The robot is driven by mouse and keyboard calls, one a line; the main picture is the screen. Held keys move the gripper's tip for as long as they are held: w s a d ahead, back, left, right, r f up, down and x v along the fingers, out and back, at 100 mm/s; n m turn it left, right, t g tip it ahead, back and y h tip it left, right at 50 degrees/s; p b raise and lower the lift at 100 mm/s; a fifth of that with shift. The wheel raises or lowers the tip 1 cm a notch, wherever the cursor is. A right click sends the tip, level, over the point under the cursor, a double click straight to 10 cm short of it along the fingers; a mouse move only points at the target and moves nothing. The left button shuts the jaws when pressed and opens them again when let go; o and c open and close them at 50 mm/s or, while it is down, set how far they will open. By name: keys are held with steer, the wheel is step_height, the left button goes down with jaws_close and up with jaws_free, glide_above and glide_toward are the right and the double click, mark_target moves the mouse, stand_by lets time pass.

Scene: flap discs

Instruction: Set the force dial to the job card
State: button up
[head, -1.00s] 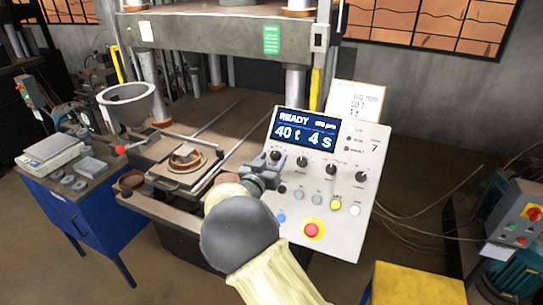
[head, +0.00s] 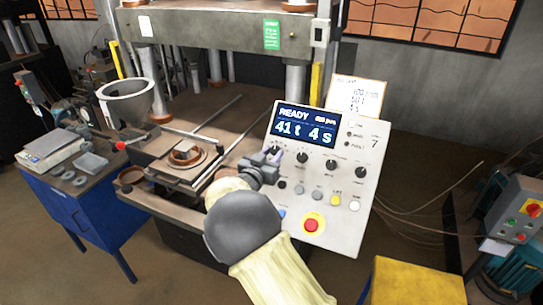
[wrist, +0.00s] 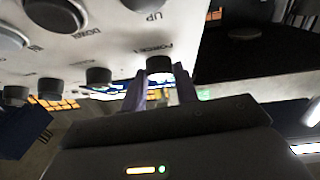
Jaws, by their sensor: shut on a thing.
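The control panel (head: 343,215) faces me, tilted back, with a blue display (head: 307,127) reading READY, 41 t and 4 s. My gripper (head: 273,157) is at the leftmost knob of the upper row, hiding most of it in the head view. In the wrist view this force dial (wrist: 160,63), a dark round knob beside the printed word FORCE, sits between the two fingers of my gripper (wrist: 160,80), which are shut on it. The job card (head: 355,97) stands behind the panel's top edge. Its small print is blurred; the middle line looks like 50 t.
More dark knobs (head: 331,166) continue the row to the right. Below are several buttons and a red emergency stop (head: 312,224) on yellow. The press bed (head: 170,165) lies left of the panel, and a yellow stand (head: 415,285) is at the lower right.

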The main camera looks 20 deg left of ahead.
steer(key=shift+w+a+m+g+h+b, duration=0.15)
steer(key=shift+m+g+h+b, duration=0.25)
steer(key=shift+m+h, duration=1.05)
steer(key=shift+a+m+g+h+b, duration=0.15)
steer(key=shift+m+g+h, duration=0.55)
steer(key=shift+m, duration=1.25)
steer(key=shift+r, duration=0.1)
steer(key=o, duration=1)
steer(key=shift+c, duration=0.2)
steer(key=shift+a, duration=0.1)
steer(key=b+v, duration=0.6)
steer(key=v, duration=1.1)
steer(key=shift+f, duration=0.25)
steer(key=shift+a, duration=0.15)
